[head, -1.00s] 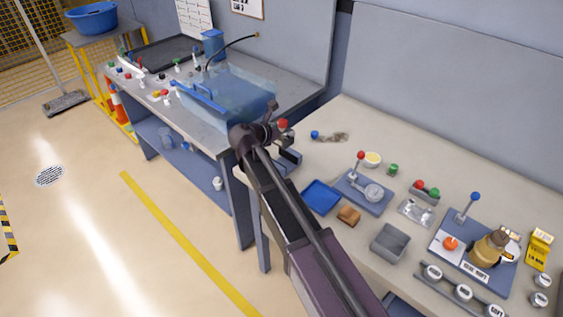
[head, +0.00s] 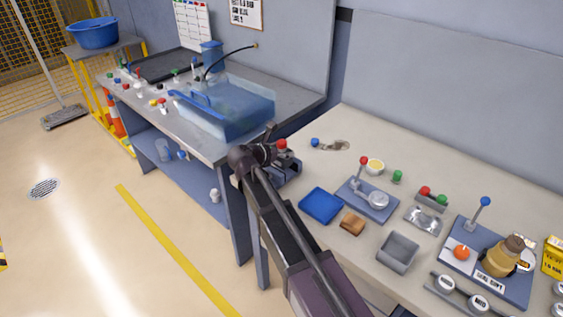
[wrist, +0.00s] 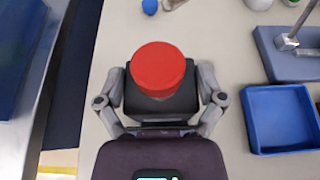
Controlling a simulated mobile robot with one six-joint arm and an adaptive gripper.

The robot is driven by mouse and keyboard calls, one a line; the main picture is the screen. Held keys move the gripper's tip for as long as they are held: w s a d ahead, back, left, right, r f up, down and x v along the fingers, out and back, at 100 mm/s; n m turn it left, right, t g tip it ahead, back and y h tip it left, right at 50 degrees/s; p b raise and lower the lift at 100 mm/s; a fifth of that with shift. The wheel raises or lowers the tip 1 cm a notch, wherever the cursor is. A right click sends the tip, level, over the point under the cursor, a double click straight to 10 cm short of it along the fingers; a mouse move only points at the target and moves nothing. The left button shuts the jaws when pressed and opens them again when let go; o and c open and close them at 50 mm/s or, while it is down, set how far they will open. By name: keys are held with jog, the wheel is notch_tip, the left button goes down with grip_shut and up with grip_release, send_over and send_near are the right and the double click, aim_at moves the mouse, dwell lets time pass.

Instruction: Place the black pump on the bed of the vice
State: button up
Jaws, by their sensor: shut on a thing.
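The black pump (wrist: 160,102), a dark block with a round red cap, fills the middle of the wrist view. My gripper (wrist: 161,92) is shut on it, one finger at each side. In the head view the red cap (head: 282,144) shows just past the end of my arm.
A small blue ball (head: 315,142) lies behind. A grey bin (head: 398,251) and brown block (head: 352,223) are nearer. A clear blue tank (head: 235,110) stands on the left bench.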

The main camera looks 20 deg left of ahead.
aim_at(282, 159)
jog(key=shift+f, duration=0.1)
jog(key=shift+f+b, duration=1.75)
jog(key=shift+b, duration=0.15)
jog(key=shift+f, duration=0.15)
jog(key=o, duration=1)
jog(key=shift+r, duration=0.25)
jog(key=p+v, duration=0.4)
jog(key=v, duration=0.6)
jog(key=shift+s+r, duration=0.15)
jog(key=shift+r, duration=0.05)
jog(key=shift+p+v, duration=0.35)
jog(key=shift+v, duration=0.4)
